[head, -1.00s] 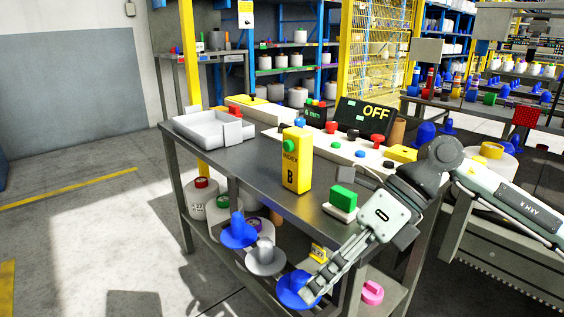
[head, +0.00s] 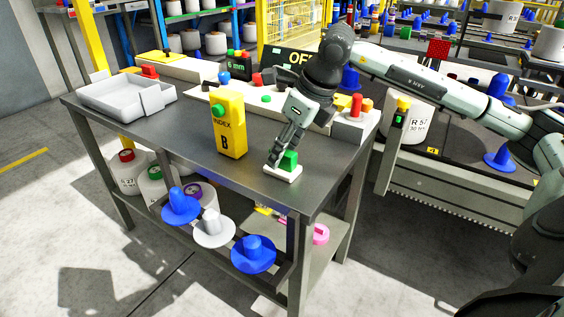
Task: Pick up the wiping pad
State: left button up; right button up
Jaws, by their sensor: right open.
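The wiping pad looks to be the white pad with a green block grip (head: 290,159) on top, lying on the grey metal table (head: 190,150) near its front right corner. My right gripper (head: 275,160) reaches down to it from above, fingers pointing down. The fingertips are at the left side of the green block, overlapping it in the picture. The jaws are open; I cannot tell whether they touch the pad or straddle the block. My left gripper does not show.
A yellow INDEX B box (head: 230,124) stands upright left of the pad. A pale grey tray (head: 125,100) is at the table's left end. A control panel with buttons (head: 205,92) runs along the back. Bobbins and spools (head: 253,254) are on the lower shelf.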

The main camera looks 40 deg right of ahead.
jog(key=shift+w+f, duration=0.15)
jog(key=shift+f, duration=0.25)
grip_shut()
jog(key=shift+r, duration=0.1)
